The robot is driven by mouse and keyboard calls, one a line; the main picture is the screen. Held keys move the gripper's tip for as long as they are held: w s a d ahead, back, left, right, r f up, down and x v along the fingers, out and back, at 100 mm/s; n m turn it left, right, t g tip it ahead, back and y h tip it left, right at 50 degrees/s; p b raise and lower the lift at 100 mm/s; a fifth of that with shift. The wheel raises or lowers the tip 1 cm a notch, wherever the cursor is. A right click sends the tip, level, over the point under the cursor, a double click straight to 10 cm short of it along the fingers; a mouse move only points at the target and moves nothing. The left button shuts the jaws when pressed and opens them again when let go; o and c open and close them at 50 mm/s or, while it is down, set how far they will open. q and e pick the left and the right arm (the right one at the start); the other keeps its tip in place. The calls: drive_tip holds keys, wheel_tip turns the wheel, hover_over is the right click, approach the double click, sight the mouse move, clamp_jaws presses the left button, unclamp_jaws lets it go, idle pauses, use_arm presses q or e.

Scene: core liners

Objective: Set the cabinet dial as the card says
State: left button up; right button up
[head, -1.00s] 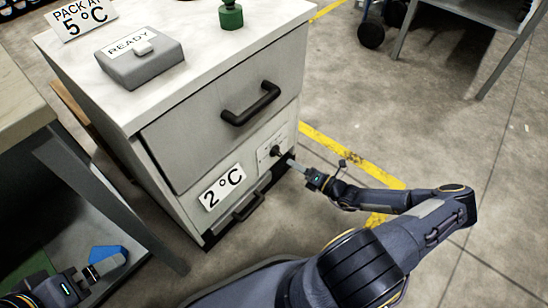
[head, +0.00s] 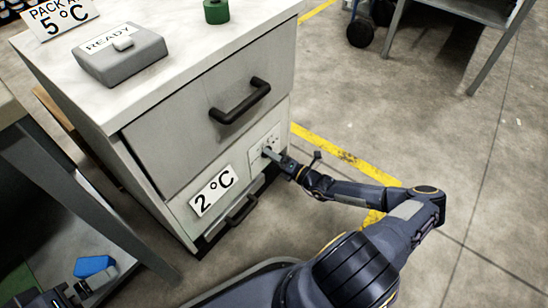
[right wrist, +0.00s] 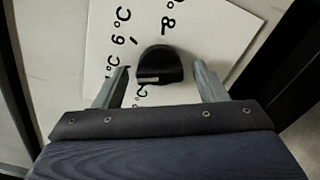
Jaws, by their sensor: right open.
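The card (head: 60,15) on the cabinet top reads "PACK AT 5 °C". The dial is a black knob (right wrist: 160,62) on a white plate (head: 258,158) on the cabinet's front. In the right wrist view the plate bears temperature marks; 6 °C and 8 show, others are partly hidden. A label (head: 214,190) on the cabinet front reads "2 °C". My right gripper (right wrist: 160,82) is open, with one finger on each side of the knob and visible gaps to it. In the head view the gripper hides the knob. My left gripper (head: 92,284) is low at the left; its jaws are unclear.
The cabinet (head: 150,150) has a drawer handle (head: 240,101) above the dial and a lower handle (head: 241,210). A grey box marked READY (head: 120,52) and a green object (head: 216,11) stand on top. A blue object (head: 95,265) is beside my left gripper.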

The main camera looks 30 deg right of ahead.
drive_tip(key=c, duration=1)
drive_tip(key=shift+n+p, duration=3.9)
drive_tip(key=shift+n, duration=1)
drive_tip(key=shift+f, duration=0.1)
drive_tip(key=o, duration=1)
